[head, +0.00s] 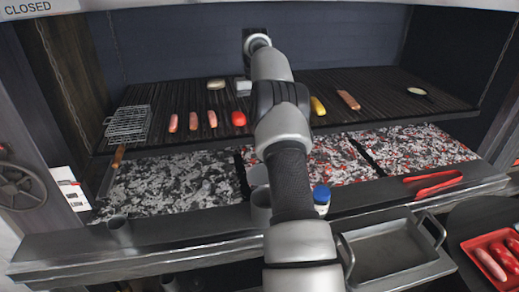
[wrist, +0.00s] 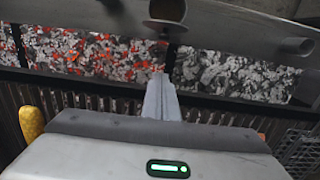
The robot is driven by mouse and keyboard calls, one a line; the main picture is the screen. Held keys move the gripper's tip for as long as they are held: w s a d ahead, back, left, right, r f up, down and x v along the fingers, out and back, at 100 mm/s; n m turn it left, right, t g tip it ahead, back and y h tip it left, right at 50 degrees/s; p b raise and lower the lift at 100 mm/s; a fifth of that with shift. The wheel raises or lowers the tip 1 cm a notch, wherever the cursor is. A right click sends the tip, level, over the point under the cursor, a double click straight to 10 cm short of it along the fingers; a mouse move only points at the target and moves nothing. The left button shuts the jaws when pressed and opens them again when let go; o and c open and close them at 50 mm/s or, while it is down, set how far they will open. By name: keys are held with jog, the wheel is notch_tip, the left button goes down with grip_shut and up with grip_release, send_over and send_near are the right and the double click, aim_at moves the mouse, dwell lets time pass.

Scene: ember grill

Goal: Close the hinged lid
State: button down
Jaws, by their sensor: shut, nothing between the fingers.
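No part is plainly recognisable as the hinged lid. A wire grill basket (head: 127,122) with a wooden handle lies at the left end of the grate, and part of it shows at the right of the wrist view (wrist: 299,150). I cannot tell whether it has a lid. A pale edge runs along the top of the head view, cut off by the frame. My arm reaches over the coals to the back of the grill. My gripper (wrist: 162,98) is shut and empty above the grate, its fingertips toward the coals in the wrist view. In the head view my arm hides its fingers.
Sausages (head: 193,121), a red item (head: 238,118) and a yellow corn cob (head: 318,106) lie on the grate (head: 280,98). Coal beds (head: 172,179) lie in front. The front ledge holds a blue-capped bottle (head: 321,199) and red tongs (head: 433,184). A metal tray (head: 385,250) sits below.

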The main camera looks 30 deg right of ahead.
jog(key=s+a+f+b, duration=0.1)
jog(key=s+f, duration=0.3)
jog(key=f, duration=0.5)
jog(key=shift+a+f, duration=0.35)
jog(key=shift+f, duration=0.05)
jog(key=shift+s+f+b, duration=0.1)
jog(key=shift+b, duration=0.5)
